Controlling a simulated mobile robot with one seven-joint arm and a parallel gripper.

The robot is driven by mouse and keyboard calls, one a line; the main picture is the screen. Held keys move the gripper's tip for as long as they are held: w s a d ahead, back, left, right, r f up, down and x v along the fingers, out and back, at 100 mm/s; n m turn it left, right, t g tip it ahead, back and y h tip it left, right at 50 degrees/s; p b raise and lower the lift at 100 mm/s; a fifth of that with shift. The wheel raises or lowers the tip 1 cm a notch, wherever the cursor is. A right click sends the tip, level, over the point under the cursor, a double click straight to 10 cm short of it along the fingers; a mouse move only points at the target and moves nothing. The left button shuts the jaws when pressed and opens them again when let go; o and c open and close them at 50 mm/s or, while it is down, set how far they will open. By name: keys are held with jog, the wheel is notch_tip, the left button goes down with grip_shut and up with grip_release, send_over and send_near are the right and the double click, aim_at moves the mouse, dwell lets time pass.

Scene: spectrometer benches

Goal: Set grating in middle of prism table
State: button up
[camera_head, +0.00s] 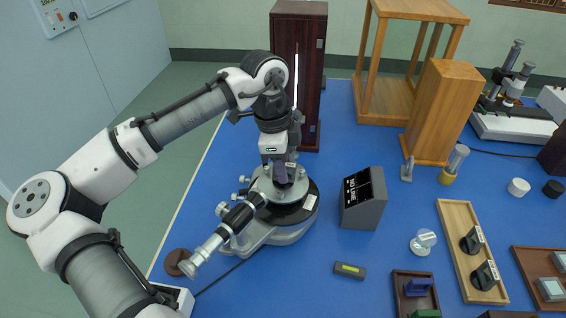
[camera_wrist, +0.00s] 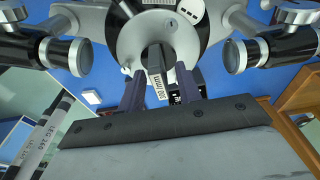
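The grating (camera_wrist: 156,62), a dark block with a white "300 l/mm" label, shows in the wrist view over the round metal prism table (camera_wrist: 135,38), near its middle. My gripper (camera_wrist: 160,88) has its two purple fingers apart, one on each side of the grating, with a narrow gap visible on both sides. In the head view my gripper (camera_head: 280,172) points down over the spectrometer (camera_head: 280,232); the grating cannot be made out there. Whether the grating's base rests flat on the table is hard to tell.
A telescope tube (camera_head: 225,236) sticks out toward the front left. A black-faced box (camera_head: 363,200) stands close to the right of the spectrometer. A dark tall cabinet (camera_head: 296,60) is behind. Wooden trays (camera_head: 452,225) lie farther right.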

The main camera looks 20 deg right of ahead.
jog(key=shift+r, duration=0.1)
notch_tip(320, 180, up, 12)
jog(key=a+b, duration=0.1)
jog(key=shift+w+a, duration=0.3)
dwell(0.3)
